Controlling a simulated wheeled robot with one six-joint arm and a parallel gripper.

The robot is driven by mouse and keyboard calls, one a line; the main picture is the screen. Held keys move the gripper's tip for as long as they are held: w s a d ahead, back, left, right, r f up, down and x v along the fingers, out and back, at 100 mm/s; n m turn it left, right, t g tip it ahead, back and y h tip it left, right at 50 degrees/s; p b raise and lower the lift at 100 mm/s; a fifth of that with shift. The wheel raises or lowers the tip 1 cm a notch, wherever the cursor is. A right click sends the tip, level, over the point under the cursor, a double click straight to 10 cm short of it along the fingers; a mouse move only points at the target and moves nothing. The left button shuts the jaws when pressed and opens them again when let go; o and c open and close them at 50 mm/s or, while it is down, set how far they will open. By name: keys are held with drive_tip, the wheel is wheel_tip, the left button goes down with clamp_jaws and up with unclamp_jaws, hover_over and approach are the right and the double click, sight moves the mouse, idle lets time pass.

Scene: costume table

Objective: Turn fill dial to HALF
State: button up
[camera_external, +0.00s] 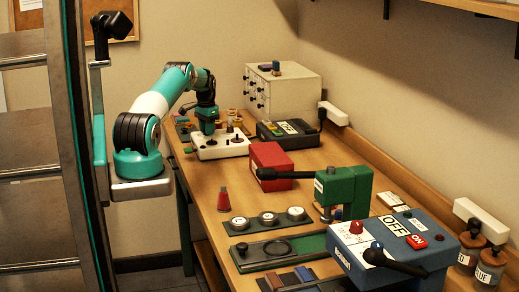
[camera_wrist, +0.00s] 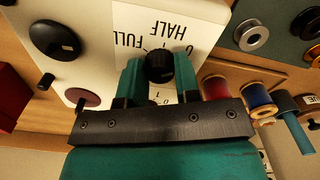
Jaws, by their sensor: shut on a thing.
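The fill dial (camera_wrist: 160,66) is a black knob on a white panel (camera_wrist: 95,20) printed with FULL, HALF and other marks, which appear upside down in the wrist view. My gripper (camera_wrist: 160,78) has its teal fingers on both sides of the dial, shut on it. I cannot make out which mark the dial points to. In the external view my gripper (camera_external: 208,128) reaches down onto the white control box (camera_external: 222,149) at the table's back left and hides the dial.
A black round knob (camera_wrist: 54,39) and a dark red button (camera_wrist: 82,97) sit on the same panel. Thread spools (camera_wrist: 257,98) stand close beside the box. A red box (camera_external: 271,166) and a dark switch box (camera_external: 287,134) stand near it on the table.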

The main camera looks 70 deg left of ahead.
drive_tip(key=shift+f+n+b, duration=0.1)
drive_tip(key=shift+n+b, duration=0.6)
drive_tip(key=shift+n, duration=0.2)
drive_tip(key=n+b, duration=0.1)
drive_tip(key=n, duration=0.2)
drive_tip(key=shift+n, duration=0.3)
drive_tip(key=n+b, duration=0.1)
drive_tip(key=n, duration=0.5)
drive_tip(key=shift+r+n, duration=0.2)
drive_tip(key=shift+n, duration=0.1)
drive_tip(key=o, duration=0.9)
